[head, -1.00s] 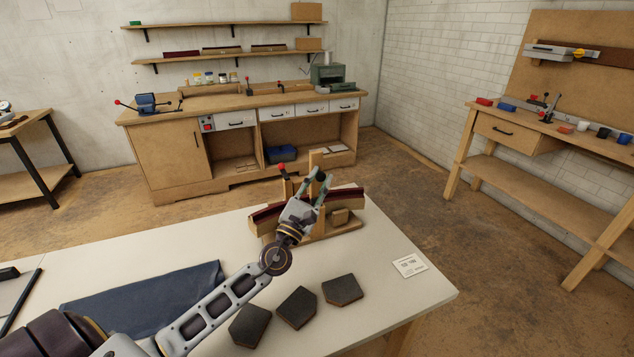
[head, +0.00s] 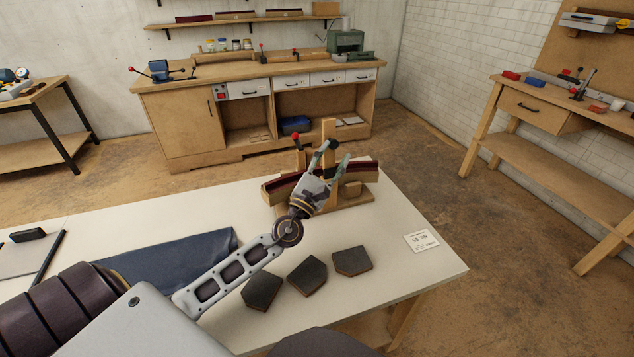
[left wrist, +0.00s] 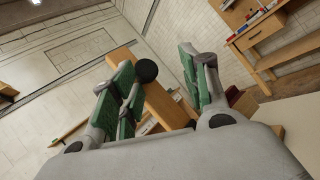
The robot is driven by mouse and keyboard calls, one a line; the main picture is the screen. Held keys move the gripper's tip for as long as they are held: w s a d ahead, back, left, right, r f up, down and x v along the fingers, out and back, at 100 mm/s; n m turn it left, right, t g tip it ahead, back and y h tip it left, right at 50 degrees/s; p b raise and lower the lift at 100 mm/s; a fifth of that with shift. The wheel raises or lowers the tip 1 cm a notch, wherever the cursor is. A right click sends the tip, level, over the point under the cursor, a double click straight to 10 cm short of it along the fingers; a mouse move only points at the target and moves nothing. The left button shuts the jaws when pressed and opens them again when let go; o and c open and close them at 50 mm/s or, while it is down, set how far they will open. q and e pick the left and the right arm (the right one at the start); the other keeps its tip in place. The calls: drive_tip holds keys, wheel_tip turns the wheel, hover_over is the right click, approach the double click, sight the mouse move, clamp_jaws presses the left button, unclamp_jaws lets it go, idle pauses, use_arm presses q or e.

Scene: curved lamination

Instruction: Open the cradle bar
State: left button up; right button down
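The wooden cradle (head: 357,206) stands near the far edge of the pale table, with a dark red curved strip (head: 361,171) across it. A tall wooden bar (head: 328,129) rises from its middle; a black knob shows beside my fingers. My left gripper (head: 333,158) is over the cradle, in front of the tall bar, and hides part of it. In the left wrist view the green-padded fingers (left wrist: 163,92) are spread apart. A wooden bar (left wrist: 160,95) and the black knob (left wrist: 147,71) show between them; I cannot tell whether they touch. My right gripper is out of view.
A red-knobbed lever (head: 297,139) stands left of the gripper. Several dark blocks (head: 307,274) lie in front of the cradle. A blue cloth (head: 165,268) lies to the left and a white card (head: 421,241) to the right. The table's right front is clear.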

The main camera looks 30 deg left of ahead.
use_arm(q)
drive_tip(key=r+v, duration=0.1)
drive_tip(key=v, duration=1)
drive_tip(key=shift+s+d, duration=0.25)
drive_tip(key=shift+s, duration=0.1)
idle(1.0)
